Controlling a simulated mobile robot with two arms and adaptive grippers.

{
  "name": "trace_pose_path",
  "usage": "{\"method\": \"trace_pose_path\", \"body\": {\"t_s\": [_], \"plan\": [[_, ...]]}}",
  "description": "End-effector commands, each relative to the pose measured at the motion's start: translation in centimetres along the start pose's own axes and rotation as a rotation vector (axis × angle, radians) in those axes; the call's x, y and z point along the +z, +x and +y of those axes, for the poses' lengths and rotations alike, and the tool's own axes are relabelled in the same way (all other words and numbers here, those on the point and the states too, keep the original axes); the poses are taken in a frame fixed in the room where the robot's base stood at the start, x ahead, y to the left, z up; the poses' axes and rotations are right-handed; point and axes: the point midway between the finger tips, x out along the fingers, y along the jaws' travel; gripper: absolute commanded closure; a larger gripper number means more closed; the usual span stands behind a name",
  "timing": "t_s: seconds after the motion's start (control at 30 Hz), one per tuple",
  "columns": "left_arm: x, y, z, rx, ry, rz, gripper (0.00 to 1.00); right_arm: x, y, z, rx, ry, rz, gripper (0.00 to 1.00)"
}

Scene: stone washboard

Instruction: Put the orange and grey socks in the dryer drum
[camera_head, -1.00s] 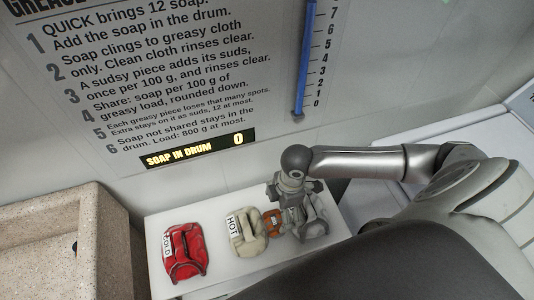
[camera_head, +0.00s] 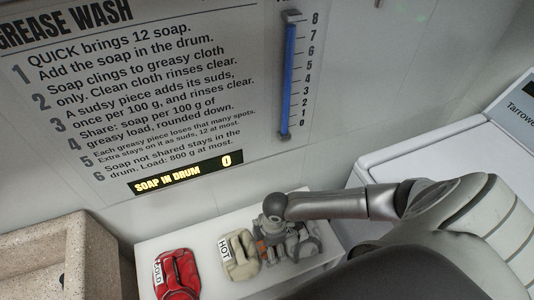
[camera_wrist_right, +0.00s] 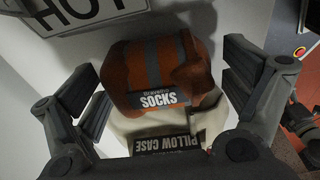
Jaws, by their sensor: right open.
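The orange and grey socks (camera_wrist_right: 158,78) show in the right wrist view as an orange bundle with grey stripes and a SOCKS label. They lie against a cream pillow case (camera_wrist_right: 165,125). My right gripper (camera_wrist_right: 165,84) is open, with one finger on each side of the socks and a gap on both sides. In the head view my right gripper (camera_head: 268,236) is above the white bench, and a small orange part of the socks (camera_head: 261,247) shows beside it. The drum opening of the dryer is not visible. My left gripper is out of view.
A stone basin (camera_head: 85,245) stands left, a white machine (camera_head: 400,155) right.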

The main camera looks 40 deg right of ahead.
Motion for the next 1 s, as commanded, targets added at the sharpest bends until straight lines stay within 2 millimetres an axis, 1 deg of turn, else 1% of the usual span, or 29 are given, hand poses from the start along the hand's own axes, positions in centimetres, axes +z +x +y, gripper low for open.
{"method": "trace_pose_path", "body": {"t_s": [0.2,0.6,0.87,1.0], "plan": [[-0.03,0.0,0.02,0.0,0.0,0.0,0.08,-0.03,0.05,-0.04,0.0,0.0,0.001,0.04],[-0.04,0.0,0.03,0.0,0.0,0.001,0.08,-0.02,0.03,-0.03,0.0,0.0,0.001,0.55],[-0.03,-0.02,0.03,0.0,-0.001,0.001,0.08,-0.05,-0.08,0.01,0.0,0.0,0.001,0.55],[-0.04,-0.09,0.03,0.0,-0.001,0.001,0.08,-0.15,-0.7,0.07,0.001,0.001,0.002,0.55]]}}
